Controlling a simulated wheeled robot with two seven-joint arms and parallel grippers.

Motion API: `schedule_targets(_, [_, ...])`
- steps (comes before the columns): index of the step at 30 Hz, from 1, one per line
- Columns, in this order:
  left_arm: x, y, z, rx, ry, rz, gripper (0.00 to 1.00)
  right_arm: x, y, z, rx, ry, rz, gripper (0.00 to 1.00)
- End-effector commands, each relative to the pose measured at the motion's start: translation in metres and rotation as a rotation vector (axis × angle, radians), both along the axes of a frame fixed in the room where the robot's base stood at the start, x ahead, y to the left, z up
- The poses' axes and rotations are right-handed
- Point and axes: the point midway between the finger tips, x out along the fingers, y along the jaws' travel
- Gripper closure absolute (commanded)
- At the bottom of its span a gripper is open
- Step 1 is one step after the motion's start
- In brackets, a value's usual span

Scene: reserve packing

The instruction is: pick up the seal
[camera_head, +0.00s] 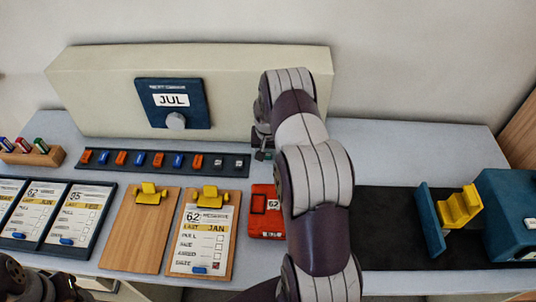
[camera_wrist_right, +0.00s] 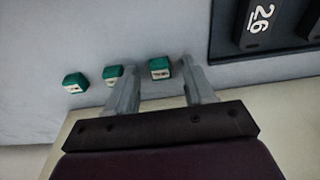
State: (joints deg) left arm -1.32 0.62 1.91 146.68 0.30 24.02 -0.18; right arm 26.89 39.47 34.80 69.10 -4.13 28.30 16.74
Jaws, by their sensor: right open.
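Three small green blocks with pale labelled faces, which look like seals, lie in a row on the grey table in the right wrist view. One green seal (camera_wrist_right: 160,68) is between the fingertips of my right gripper (camera_wrist_right: 160,78), close to the right-hand finger in no clear contact. The second green block (camera_wrist_right: 112,75) is partly behind the left finger, and the third (camera_wrist_right: 74,83) lies further left. My right gripper (camera_head: 262,146) is open, low in front of the cream raised block in the head view, mostly hidden by my arm. A bit of green (camera_head: 260,156) shows below it.
A dark strip (camera_head: 85,167) of orange, blue and grey pieces lies left of the gripper. A red box (camera_head: 265,234), two clipboards (camera_head: 137,257) and a stamp rack (camera_head: 52,158) stand on the table. A blue-and-yellow device (camera_head: 430,222) is at right on a black mat (camera_head: 385,245).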

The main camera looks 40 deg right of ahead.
Motion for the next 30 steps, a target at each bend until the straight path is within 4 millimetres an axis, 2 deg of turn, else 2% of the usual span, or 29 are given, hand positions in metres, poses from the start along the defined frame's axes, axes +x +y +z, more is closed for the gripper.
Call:
schedule_targets(3, [0.000, 0.000, 0.000, 0.000, 0.000, 0.000, 0.48, 0.000, 0.000, 0.000, 0.000, 0.000, 0.000, 0.47])
schedule_targets(4, [0.000, 0.000, 0.000, 0.000, 0.000, 0.000, 0.48, 0.000, 0.000, 0.000, 0.000, 0.000, 0.000, 0.53])
schedule_targets(8, [0.000, 0.000, 0.000, 0.000, 0.000, 0.000, 0.48, 0.000, 0.000, 0.000, 0.000, 0.000, 0.000, 0.96])
schedule_targets(9, [0.000, 0.000, 0.000, 0.000, 0.000, 0.000, 0.48, 0.000, 0.000, 0.000, 0.000, 0.000, 0.001, 1.00])
schedule_targets(20, [0.000, 0.000, -0.001, 0.000, 0.000, 0.000, 0.48, 0.000, 0.000, 0.005, -0.001, -0.001, 0.001, 1.00])
schedule_targets(23, [0.000, 0.000, -0.003, 0.000, 0.000, 0.000, 0.48, 0.000, 0.000, 0.014, -0.001, -0.001, 0.001, 1.00])
schedule_targets(28, [0.000, 0.000, -0.009, 0.000, 0.000, 0.000, 0.48, -0.001, 0.000, 0.044, -0.002, -0.004, 0.001, 1.00])
schedule_targets(30, [0.000, 0.000, -0.010, 0.000, 0.000, 0.000, 0.48, -0.018, -0.002, 0.052, 0.000, -0.001, -0.002, 1.00])
